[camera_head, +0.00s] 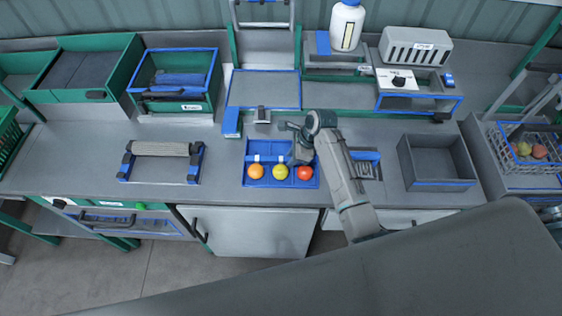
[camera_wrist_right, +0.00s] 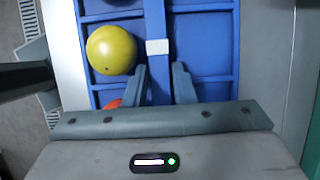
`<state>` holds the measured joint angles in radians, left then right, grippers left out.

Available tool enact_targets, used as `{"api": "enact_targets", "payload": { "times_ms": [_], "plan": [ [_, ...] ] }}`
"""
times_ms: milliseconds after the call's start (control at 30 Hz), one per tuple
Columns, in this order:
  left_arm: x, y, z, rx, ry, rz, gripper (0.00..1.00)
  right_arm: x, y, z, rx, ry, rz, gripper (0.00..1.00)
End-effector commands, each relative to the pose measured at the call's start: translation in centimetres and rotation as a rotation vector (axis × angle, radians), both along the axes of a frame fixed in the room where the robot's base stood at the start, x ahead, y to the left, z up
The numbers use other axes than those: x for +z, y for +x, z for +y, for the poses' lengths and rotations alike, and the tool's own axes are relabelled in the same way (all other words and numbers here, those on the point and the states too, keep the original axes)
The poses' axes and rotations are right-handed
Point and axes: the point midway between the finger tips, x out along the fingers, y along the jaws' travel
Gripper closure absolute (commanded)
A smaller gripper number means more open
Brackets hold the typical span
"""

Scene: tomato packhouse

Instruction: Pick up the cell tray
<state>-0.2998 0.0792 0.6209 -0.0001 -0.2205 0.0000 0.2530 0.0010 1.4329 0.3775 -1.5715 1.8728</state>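The blue cell tray (camera_head: 263,147) sits on the grey bench in the head view. Its front row of cells holds an orange tomato (camera_head: 256,171), a yellow tomato (camera_head: 280,172) and a red tomato (camera_head: 304,173); the back cells that show look empty. My right gripper (camera_head: 301,158) is over the tray's right part and hides some of it. In the right wrist view the tray (camera_wrist_right: 205,48) lies under the fingers (camera_wrist_right: 162,75), which are apart with a blue divider seen between them. Whether they touch it cannot be told. My left gripper is out of view.
A roller stand (camera_head: 160,149) is to the left and an empty grey bin (camera_head: 406,160) to the right. A blue-edged mat (camera_head: 263,88) and a green-and-blue crate (camera_head: 215,78) are behind. The bench between roller stand and tray is clear.

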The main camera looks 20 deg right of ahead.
Motion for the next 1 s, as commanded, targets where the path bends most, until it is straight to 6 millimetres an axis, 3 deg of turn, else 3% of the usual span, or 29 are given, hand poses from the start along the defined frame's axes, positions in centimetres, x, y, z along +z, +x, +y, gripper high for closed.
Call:
{"api": "enact_targets", "payload": {
  "times_ms": [400, 533, 1000],
  "plan": [
    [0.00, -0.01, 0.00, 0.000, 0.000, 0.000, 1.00, -0.25, -0.01, -0.01, 0.000, 0.000, 0.000, 0.76],
    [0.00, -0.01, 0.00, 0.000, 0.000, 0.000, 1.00, -0.25, -0.01, -0.01, 0.000, 0.000, 0.000, 1.00],
    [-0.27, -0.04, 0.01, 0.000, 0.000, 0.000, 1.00, 0.48, 0.06, 0.00, 0.000, 0.000, -0.002, 1.00]
  ]
}}
